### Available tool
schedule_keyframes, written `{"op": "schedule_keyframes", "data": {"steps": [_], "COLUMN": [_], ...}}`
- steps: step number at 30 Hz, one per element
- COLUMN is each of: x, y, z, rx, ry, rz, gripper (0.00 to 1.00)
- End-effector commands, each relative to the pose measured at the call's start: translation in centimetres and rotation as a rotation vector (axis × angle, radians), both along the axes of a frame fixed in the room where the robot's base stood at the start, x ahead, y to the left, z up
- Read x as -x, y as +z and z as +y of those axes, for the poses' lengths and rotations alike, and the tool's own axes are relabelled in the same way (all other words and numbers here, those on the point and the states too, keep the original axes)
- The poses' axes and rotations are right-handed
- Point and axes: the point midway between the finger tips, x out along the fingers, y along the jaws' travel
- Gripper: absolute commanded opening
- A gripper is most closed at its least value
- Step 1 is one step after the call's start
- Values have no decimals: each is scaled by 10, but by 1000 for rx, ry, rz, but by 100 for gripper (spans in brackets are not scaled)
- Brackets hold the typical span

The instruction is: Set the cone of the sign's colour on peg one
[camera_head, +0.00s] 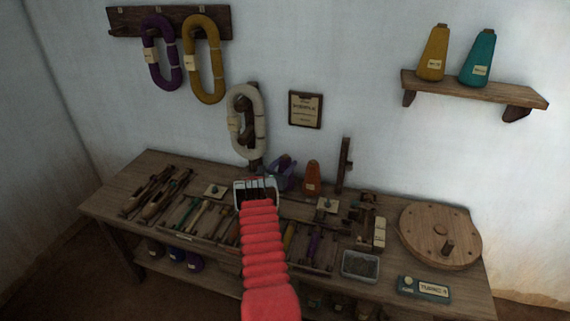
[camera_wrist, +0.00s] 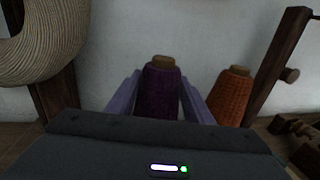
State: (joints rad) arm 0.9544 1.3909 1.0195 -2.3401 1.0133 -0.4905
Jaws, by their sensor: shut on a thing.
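A purple cone (camera_wrist: 161,90) with a tan tip stands upright between the two lavender fingers of my gripper (camera_wrist: 160,98), which is shut on it. In the head view my gripper (camera_head: 284,174) is at the back of the bench, and the cone in it is mostly hidden. An orange cone (camera_head: 312,178) stands just to its right, apart from it; it also shows in the wrist view (camera_wrist: 232,96). The framed sign (camera_head: 306,109) hangs on the wall above; its small print is blurred but the large word looks like "PURPLE". I cannot tell which peg is peg one.
A cream hank (camera_head: 246,120) hangs left of my gripper. A wooden post (camera_head: 343,165) with a peg stands right of the orange cone. A round wooden board (camera_head: 425,242) lies on the right of the bench. A wall shelf (camera_head: 475,88) bears yellow and teal cones. Tools crowd the bench.

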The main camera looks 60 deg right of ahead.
Motion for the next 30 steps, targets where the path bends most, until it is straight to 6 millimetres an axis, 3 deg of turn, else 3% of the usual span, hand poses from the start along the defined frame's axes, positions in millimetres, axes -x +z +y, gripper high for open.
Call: {"op": "schedule_keyframes", "data": {"steps": [12, 13, 22, 27, 30], "x": [0, 0, 0, 0, 0], "y": [0, 0, 0, -1, -1], "z": [0, 0, 0, 0, 0], "rx": [1, 1, 0, 0, -1], "ry": [0, 0, 0, 0, 0], "rz": [-1, -1, 0, 0, 0], "gripper": [5, 47, 68, 68, 75]}}
